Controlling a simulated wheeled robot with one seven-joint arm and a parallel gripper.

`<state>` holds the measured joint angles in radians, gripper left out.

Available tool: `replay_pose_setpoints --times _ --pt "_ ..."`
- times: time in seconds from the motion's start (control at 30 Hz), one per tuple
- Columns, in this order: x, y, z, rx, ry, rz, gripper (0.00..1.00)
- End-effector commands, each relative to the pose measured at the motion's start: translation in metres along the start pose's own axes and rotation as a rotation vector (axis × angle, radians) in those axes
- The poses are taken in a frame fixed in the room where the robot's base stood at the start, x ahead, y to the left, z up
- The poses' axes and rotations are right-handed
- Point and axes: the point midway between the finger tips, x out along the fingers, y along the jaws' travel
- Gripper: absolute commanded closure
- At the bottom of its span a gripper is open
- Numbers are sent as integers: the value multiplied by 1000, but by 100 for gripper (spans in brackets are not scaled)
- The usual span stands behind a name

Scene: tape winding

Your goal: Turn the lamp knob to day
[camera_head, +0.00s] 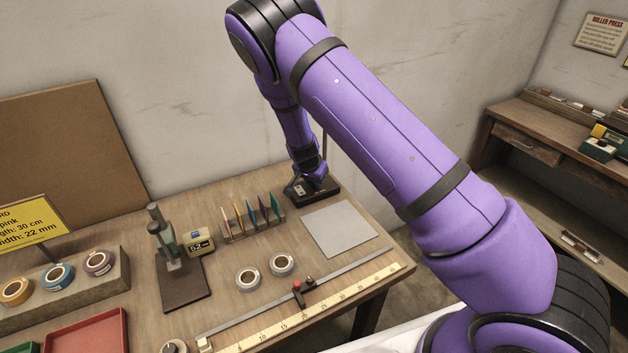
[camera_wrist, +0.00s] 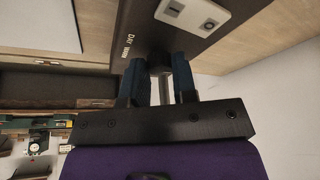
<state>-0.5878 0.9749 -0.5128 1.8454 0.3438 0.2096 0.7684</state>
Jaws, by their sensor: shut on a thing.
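The lamp's dark base (camera_head: 328,195) stands at the back right of the workbench. In the wrist view its dark panel (camera_wrist: 150,35) carries a white rocker switch (camera_wrist: 192,14) and small white lettering that seems to read DAY and WARM. My gripper (camera_head: 316,180) is down at the base. In the wrist view my gripper (camera_wrist: 159,72) has its two dark blue fingers closed on the lamp knob (camera_wrist: 160,62) at the panel's edge. The fingers hide most of the knob, so I cannot tell which way it points.
A grey square plate (camera_head: 338,229) lies just in front of the lamp. A rack of coloured cards (camera_head: 252,222) stands to its left. Two tape rolls (camera_head: 265,272) and a long ruler (camera_head: 300,310) lie nearer the front edge.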

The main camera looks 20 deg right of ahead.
Motion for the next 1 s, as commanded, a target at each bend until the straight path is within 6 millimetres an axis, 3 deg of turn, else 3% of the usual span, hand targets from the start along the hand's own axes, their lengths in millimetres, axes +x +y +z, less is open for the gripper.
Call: replay_pose_setpoints --times 0.4,0.43,0.53,0.83,1.0 --pt "0 -1 0 -7 1 -4 98" --pt "0 -1 0 -7 1 -4 69" --pt "0 0 0 -6 1 -4 48" --pt "-1 0 0 -6 0 -3 48" --pt "-18 -1 0 -6 2 -6 48"
